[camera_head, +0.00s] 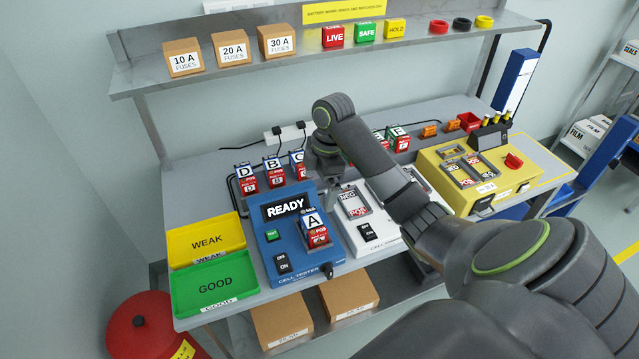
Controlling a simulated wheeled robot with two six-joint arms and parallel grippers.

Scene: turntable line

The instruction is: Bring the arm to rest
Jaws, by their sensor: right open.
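My right arm reaches in from the lower right across the bench, its wrist bent down. My right gripper (325,172) hangs over the bench just behind the blue cell tester (270,238) and the white cell charger (372,222). It is open and I see nothing held in it; its fingertips are small and partly hidden. A cell marked A (315,229) stands in the blue tester, whose display reads READY. Cells marked D (246,179), B (273,171) and C (298,164) stand in a row at the back. My left gripper is not in view.
A yellow WEAK tray (205,240) and a green GOOD tray (213,287) lie at the left. A yellow station (497,191) stands at the right. A metal shelf (330,58) with fuse boxes and blocks overhangs the back. A red bin (142,328) is on the floor.

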